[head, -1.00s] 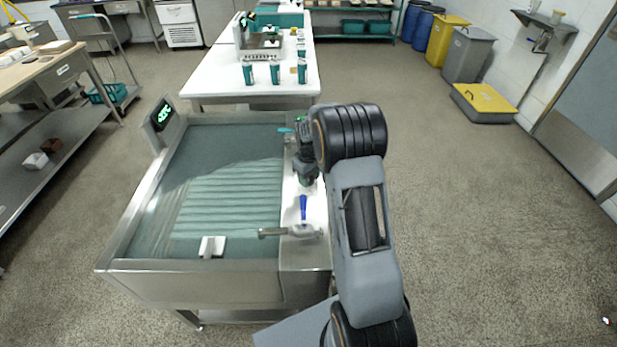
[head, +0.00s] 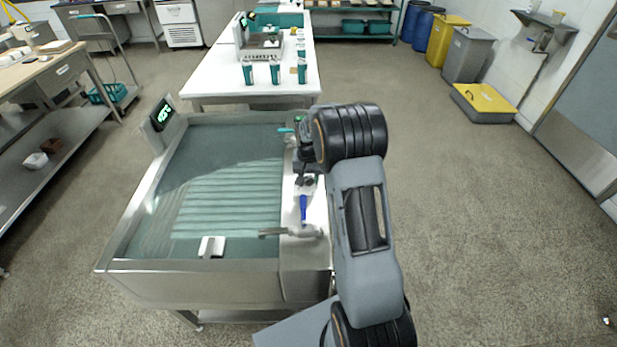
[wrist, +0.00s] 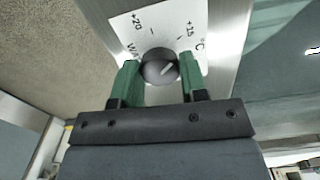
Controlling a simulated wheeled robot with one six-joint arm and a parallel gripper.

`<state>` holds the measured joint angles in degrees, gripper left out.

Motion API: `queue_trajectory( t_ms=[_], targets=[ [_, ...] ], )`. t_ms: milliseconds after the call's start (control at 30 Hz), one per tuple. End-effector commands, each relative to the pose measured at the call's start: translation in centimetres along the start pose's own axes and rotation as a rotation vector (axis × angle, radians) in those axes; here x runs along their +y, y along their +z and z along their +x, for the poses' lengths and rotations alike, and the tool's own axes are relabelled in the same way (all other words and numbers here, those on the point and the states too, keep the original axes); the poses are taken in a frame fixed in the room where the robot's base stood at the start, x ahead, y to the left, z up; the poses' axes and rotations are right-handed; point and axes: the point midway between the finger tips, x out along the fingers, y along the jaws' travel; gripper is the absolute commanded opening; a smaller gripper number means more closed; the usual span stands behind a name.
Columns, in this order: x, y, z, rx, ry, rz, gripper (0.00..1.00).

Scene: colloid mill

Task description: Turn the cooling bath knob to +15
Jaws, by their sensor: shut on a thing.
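The cooling bath knob (wrist: 153,70) is dark and round with a short white pointer line, set on a white label plate (wrist: 150,38). Its pointer slants up and to the right, on the side of the +15 mark; the +20 mark is at upper left. My gripper (wrist: 160,64) has its two green fingers on opposite sides of the knob and is shut on it. In the head view my gripper is over the right-hand rim of the cooling bath (head: 140,268), and the knob is hidden there. The bath's display (head: 161,114) has lit green digits, too small to read surely.
A metal spout (head: 292,232) and a blue handle (head: 303,207) stand on the bath's right rim, near my gripper. A white block (head: 211,247) is at the bath's front. A white table (head: 215,75) with several teal-labelled cups stands behind.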

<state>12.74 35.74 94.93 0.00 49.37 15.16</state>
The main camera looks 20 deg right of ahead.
Motion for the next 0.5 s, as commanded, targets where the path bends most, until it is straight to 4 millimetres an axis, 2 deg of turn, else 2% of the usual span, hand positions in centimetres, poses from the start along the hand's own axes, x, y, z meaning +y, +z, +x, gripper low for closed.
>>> queue_trajectory(
  t_ms=[200,500],
  targets=[
    [-0.03,-0.08,-0.1,0.003,-0.001,0.103,0.16],
    [-0.03,-0.09,-0.11,0.004,-0.001,0.165,0.16]
  ],
)
